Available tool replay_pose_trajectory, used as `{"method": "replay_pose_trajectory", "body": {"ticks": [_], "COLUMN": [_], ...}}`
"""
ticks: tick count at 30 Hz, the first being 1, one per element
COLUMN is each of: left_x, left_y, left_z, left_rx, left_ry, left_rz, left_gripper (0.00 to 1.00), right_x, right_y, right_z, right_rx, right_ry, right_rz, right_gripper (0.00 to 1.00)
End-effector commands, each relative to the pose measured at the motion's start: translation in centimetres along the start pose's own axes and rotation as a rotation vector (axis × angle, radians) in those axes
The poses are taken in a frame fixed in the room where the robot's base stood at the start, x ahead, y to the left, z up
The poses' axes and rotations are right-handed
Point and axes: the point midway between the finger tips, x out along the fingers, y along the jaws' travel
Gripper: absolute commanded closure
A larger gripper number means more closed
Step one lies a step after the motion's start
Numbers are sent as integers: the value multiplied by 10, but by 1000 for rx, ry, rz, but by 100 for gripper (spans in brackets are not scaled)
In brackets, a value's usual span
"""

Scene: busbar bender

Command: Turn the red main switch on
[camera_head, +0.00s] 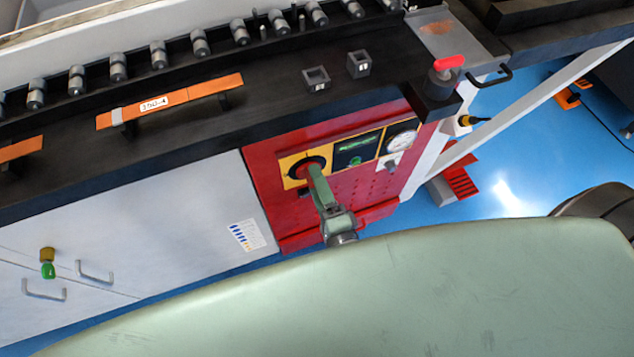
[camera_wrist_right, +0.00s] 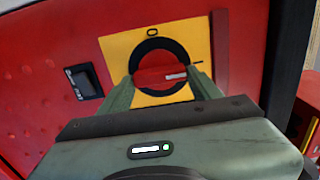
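The red main switch (camera_wrist_right: 158,77) is a round red knob in a black ring on a yellow plate (camera_wrist_right: 115,45). In the right wrist view its white mark points right, and an "O" is printed above the ring. My right gripper (camera_wrist_right: 163,78) is at the switch, with one green finger on each side of the knob. The fingers stand apart across it; whether they press on it I cannot tell. In the head view my right gripper (camera_head: 312,176) reaches the yellow plate (camera_head: 291,173) on the red cabinet front (camera_head: 264,186) and partly covers the switch. My left gripper is not in view.
Right of the switch are a dark panel with a green display (camera_head: 356,149) and a round gauge (camera_head: 401,140). The black bench top (camera_head: 270,98) overhangs the cabinet and carries an orange bar (camera_head: 190,95).

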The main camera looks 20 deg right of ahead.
Motion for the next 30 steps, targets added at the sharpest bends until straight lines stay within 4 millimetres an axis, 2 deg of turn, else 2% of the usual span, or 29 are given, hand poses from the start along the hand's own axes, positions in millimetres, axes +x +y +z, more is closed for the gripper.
{"method": "replay_pose_trajectory", "body": {"ticks": [1,2,13,24,30], "left_x": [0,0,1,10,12], "left_y": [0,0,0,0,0], "left_z": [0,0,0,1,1], "left_rx": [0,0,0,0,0], "left_ry": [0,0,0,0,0], "left_rz": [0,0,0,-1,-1], "left_gripper": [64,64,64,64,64], "right_x": [0,0,-5,-62,-78], "right_y": [1,1,1,2,1], "right_z": [0,0,0,0,0], "right_rx": [1,1,-2,-1,-1], "right_ry": [0,0,0,-1,0], "right_rz": [2,2,1,4,2], "right_gripper": [22,16,16,16,16]}}
